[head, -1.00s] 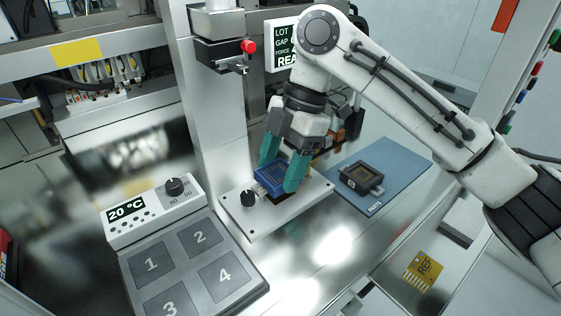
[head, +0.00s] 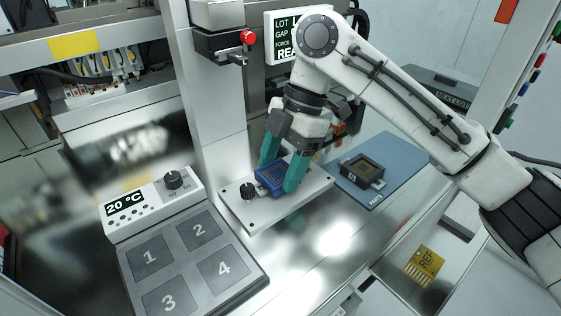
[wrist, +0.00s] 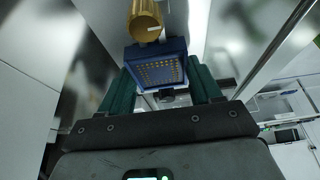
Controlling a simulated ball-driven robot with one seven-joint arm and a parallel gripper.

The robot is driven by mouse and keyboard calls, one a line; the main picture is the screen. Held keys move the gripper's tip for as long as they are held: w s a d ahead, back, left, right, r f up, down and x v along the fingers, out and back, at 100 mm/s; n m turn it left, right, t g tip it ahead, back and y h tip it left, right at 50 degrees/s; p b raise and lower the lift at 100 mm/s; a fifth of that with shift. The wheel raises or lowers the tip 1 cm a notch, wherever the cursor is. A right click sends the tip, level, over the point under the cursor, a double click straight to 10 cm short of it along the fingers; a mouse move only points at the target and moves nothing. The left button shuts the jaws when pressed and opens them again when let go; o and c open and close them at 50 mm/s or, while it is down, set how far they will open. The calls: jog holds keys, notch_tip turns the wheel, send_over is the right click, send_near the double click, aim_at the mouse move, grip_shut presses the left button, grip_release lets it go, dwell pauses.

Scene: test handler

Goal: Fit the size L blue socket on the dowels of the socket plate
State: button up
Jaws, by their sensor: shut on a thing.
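The blue socket (head: 268,182) is between the teal fingers of my gripper (head: 279,175), which is shut on it. The socket is low over the white socket plate (head: 255,222), close to its surface and behind the black knob (head: 247,191) on the plate's left end. The dowels are hidden under the socket and fingers, so I cannot tell whether they are in its holes. In the wrist view the socket (wrist: 160,70) shows its gridded face between both fingers.
A dark socket (head: 362,168) lies on a blue mat (head: 402,150) right of the plate. A numbered grey block (head: 217,232) with a temperature panel (head: 150,207) stands at the front left. A column (head: 190,100) rises close behind the plate. A gold REF piece (head: 425,265) lies at the front right.

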jog(key=shift+f, duration=0.45)
jog(key=o, duration=1.3)
jog(key=b+v, duration=0.1)
jog(key=v, duration=0.9)
jog(key=shift+w+d+r, duration=0.1)
jog(key=shift+r, duration=0.3)
